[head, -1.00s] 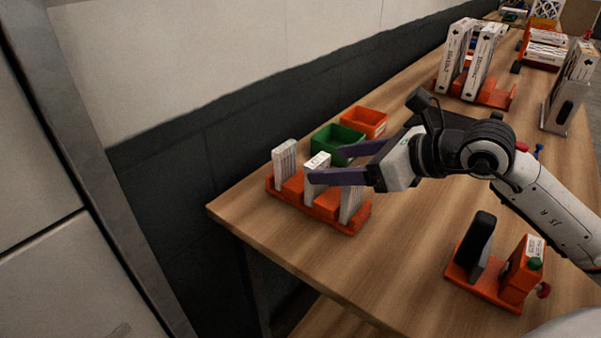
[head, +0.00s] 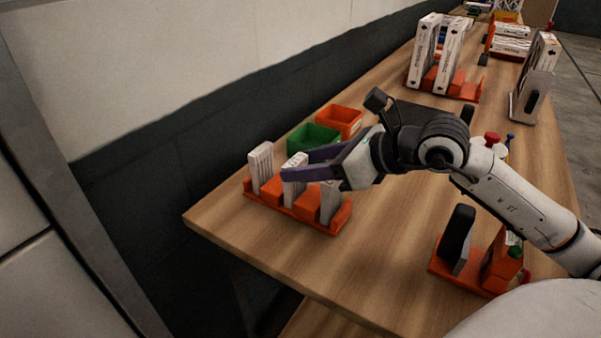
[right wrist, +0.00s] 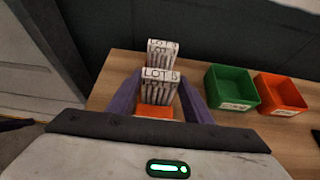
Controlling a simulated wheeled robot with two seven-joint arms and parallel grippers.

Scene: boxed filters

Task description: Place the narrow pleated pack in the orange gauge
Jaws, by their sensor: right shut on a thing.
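My right gripper (head: 296,166) is shut on the middle pack (head: 292,191), one finger on each side. That pack's label reads "LOT B" in the right wrist view (right wrist: 160,88), and its foot is still at the rack. Another pack (head: 261,168) stands to the left, and a third pack (head: 330,204) to the right. I cannot tell by width which is the narrow one. The orange gauge (head: 461,276), with a dark upright plate, stands at the front right. My left gripper is not in view.
A green bin (head: 312,138) and an orange bin (head: 340,121) stand just behind the rack. Large white boxed filters (head: 424,52) stand in an orange holder farther back. Bare table lies between the rack and the gauge.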

